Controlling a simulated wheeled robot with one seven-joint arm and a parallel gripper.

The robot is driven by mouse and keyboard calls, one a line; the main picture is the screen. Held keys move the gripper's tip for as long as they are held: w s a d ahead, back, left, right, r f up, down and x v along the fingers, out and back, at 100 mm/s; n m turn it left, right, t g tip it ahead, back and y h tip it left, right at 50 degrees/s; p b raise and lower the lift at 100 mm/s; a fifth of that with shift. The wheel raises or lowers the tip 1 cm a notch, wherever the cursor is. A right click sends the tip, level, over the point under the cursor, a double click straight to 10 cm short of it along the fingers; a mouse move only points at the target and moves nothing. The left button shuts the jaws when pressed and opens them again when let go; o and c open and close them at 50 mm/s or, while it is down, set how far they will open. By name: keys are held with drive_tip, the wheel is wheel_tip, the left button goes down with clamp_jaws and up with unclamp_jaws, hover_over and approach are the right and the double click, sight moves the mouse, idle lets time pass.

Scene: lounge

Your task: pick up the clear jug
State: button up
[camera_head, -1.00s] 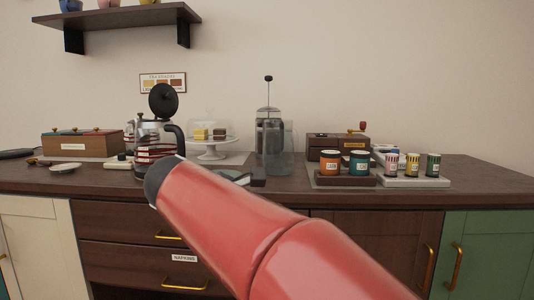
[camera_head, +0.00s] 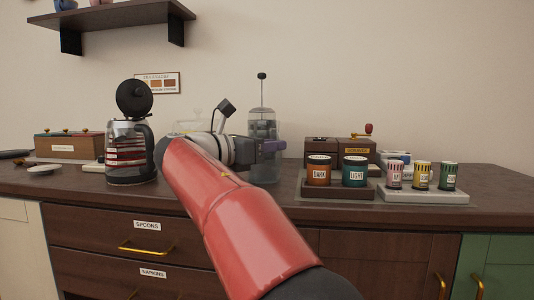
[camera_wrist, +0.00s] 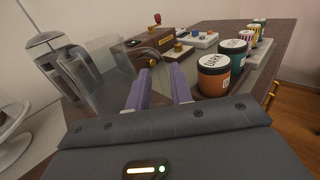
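The clear jug (camera_head: 265,173) stands on the dark wooden counter, in front of the French press (camera_head: 262,122). In the wrist view the see-through jug (camera_wrist: 100,78) is to the left of my fingers, and its near side overlaps the left finger. My gripper (camera_head: 274,147) is level with the jug's upper part in the head view. In the wrist view its two purple fingers (camera_wrist: 161,72) are apart with a gap between them. I see nothing clearly held. Whether a finger touches the jug cannot be told.
A glass coffee pot (camera_head: 130,150) with a raised black lid stands left of my arm. Orange and teal canisters (camera_head: 318,172) on a tray are right of the jug. Striped tins (camera_head: 422,175) stand farther right. A wooden box (camera_head: 340,146) is behind. A cake stand (camera_wrist: 12,115) shows at the left.

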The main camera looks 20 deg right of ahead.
drive_tip(key=x, duration=0.4)
drive_tip(key=shift+w+d+b, duration=0.15)
drive_tip(key=shift+d+b, duration=0.1)
drive_tip(key=shift+b, duration=0.05)
drive_tip(key=shift+c, duration=0.3)
clamp_jaws()
